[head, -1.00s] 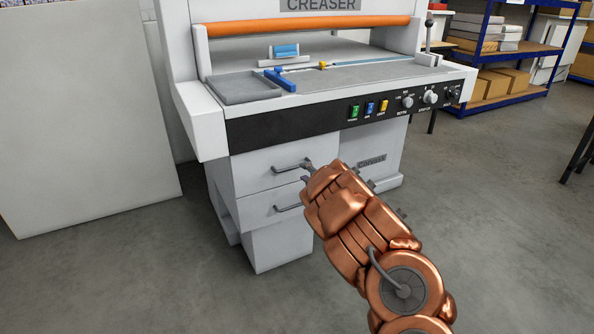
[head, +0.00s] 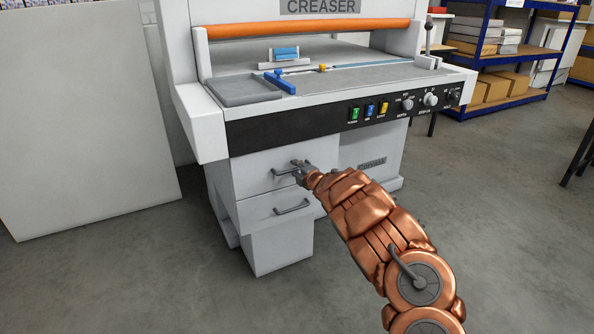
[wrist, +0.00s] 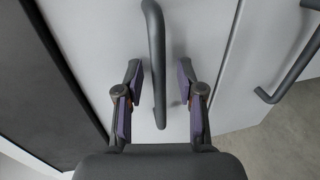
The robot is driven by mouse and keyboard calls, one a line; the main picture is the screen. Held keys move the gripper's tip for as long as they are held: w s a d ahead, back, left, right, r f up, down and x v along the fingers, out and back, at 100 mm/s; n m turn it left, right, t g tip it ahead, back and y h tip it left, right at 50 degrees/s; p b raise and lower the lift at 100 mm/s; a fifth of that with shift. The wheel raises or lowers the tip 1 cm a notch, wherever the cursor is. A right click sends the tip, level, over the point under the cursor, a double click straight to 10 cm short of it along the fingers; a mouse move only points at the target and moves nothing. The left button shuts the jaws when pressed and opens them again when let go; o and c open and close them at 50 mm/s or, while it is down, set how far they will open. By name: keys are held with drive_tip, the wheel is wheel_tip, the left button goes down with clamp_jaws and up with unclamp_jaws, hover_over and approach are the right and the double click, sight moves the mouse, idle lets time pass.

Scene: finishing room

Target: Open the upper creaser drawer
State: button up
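The creaser (head: 330,100) is a grey-white machine with a black control panel. Its upper drawer (head: 252,178) is shut and has a dark bar handle (head: 284,171). My gripper (head: 297,169) is at the right part of that handle. In the wrist view my gripper (wrist: 160,88) is open, with one finger on each side of the upper handle (wrist: 156,50) and gaps between the pads and the bar. The lower drawer (head: 255,215) is also shut, and its handle (head: 292,207) shows at the right in the wrist view (wrist: 295,75).
A pale panel (head: 80,120) stands at the left. Blue-framed shelves (head: 500,65) with boxes stand at the back right. The concrete floor (head: 200,280) in front of the drawers is clear.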

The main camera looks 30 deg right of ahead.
drive_tip(key=shift+w, duration=0.1)
drive_tip(key=shift+c, duration=0.3)
clamp_jaws()
idle(0.4)
